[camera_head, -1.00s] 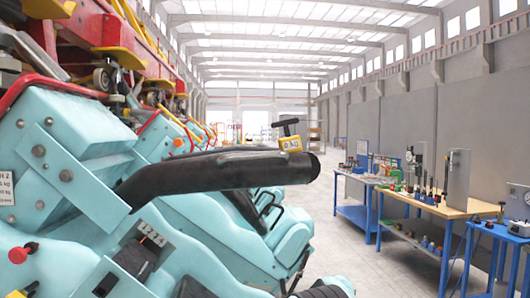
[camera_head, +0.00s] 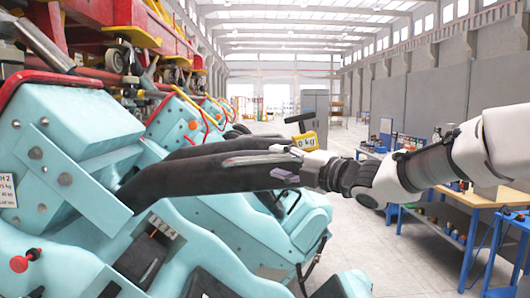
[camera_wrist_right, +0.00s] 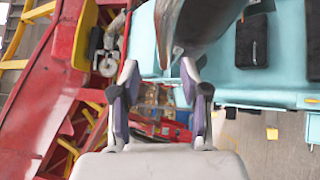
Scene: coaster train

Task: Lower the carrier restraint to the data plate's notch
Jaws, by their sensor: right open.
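The carrier restraint (camera_head: 190,182) is a thick black padded bar, reaching right from the teal carrier (camera_head: 70,150) and nearly level. My right gripper (camera_head: 283,162) is at its outer end, one finger above and one in front of the bar. In the right wrist view my right gripper (camera_wrist_right: 160,95) is open, and the restraint (camera_wrist_right: 200,22) shows beyond the fingertips; contact cannot be told. The white data plate (camera_head: 7,190) is cut by the left edge, with only part of its text readable. A numbered dark plate (camera_head: 162,228) sits below the restraint. My left gripper is out of view.
A yellow kg block with a black T-handle (camera_head: 307,139) shows right behind my right gripper. A red knob (camera_head: 20,263) sticks out at lower left. Red and yellow frame parts (camera_head: 90,60) are above the carrier. Workbenches (camera_head: 484,208) stand right, with clear floor (camera_head: 375,245) between.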

